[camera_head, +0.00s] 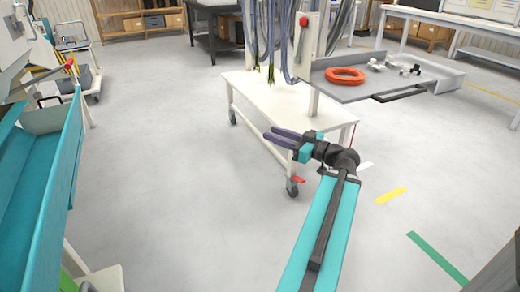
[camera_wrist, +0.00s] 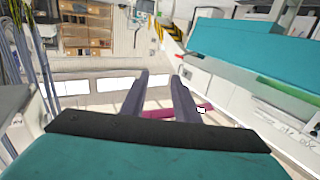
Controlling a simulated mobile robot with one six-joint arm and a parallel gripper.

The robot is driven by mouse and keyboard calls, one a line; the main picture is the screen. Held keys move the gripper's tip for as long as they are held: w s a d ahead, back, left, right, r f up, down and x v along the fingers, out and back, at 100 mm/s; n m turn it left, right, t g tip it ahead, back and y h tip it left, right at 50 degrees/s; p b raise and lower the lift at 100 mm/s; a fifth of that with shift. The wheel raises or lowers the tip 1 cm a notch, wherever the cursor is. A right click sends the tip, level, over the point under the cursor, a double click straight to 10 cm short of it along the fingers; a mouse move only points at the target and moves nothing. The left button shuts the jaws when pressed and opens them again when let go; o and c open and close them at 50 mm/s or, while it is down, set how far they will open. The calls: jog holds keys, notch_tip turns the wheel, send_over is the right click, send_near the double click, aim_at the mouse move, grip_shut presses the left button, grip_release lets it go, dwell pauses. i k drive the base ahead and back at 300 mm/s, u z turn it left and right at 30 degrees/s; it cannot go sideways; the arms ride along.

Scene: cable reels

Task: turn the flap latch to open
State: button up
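I cannot pick out the flap latch with certainty in either view. A lever with a red knob (camera_head: 70,62) stands at the upper left of the head view, by the machine; I cannot tell whether it is the latch. My gripper (camera_head: 270,133) is in mid-view, in front of the white cart, with its fingers pointing left. In the wrist view my gripper (camera_wrist: 161,76) shows two dark fingers apart with nothing held between them. It is well away from the red-knobbed lever.
A teal trough (camera_head: 72,150) runs along the left and shows in the wrist view (camera_wrist: 255,48). A white wheeled cart (camera_head: 285,100) stands behind my gripper. A grey tray (camera_head: 345,92) with an orange ring (camera_head: 345,75) is at right. Floor between trough and cart is clear.

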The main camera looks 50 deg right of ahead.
aim_at(38, 95)
jog(key=z, duration=0.65)
jog(key=i, duration=3.15)
jog(key=u, duration=0.05)
